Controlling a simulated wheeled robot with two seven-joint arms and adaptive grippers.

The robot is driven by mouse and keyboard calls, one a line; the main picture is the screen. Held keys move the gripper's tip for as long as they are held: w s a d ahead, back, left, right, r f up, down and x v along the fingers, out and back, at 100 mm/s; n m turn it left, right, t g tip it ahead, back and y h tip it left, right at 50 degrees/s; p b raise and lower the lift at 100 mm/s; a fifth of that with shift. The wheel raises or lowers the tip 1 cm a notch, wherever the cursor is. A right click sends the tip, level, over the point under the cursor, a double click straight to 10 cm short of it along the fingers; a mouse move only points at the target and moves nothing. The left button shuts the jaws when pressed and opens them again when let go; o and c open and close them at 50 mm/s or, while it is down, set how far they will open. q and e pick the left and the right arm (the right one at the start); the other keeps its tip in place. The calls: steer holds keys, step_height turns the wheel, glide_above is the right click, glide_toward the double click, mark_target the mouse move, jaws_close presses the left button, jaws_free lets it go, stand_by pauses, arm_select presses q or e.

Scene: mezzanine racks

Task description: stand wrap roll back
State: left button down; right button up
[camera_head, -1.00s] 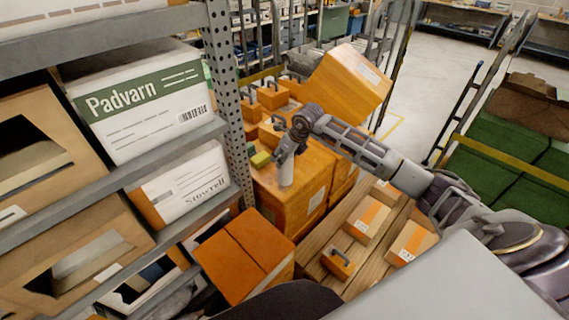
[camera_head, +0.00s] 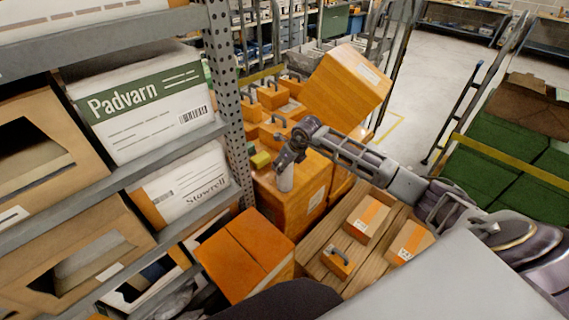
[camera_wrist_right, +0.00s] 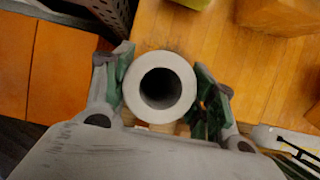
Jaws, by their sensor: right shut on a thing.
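The wrap roll (camera_head: 286,181) is a pale grey-white tube standing upright at the top of an orange box (camera_head: 303,200) in the head view. I cannot tell whether its base touches the box. In the right wrist view I look down on the roll's end (camera_wrist_right: 178,76), a white ring around a dark hollow core. My right gripper (camera_head: 287,165) is shut on the roll, with one finger on each side of it; it also shows in the right wrist view (camera_wrist_right: 160,88). My left gripper is not in view.
A grey rack upright (camera_head: 229,100) stands close to the left of the roll. A small yellow-green block (camera_head: 261,159) lies behind it. A large tilted orange box (camera_head: 347,84) is beyond. Smaller boxes (camera_head: 368,218) lie on a wooden pallet (camera_head: 340,232) to the right.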

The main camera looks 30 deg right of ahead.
steer(key=shift+f, duration=0.1)
steer(key=o, duration=1)
steer(key=shift+o, duration=0.2)
steer(key=b+v, duration=0.2)
steer(key=v, duration=1)
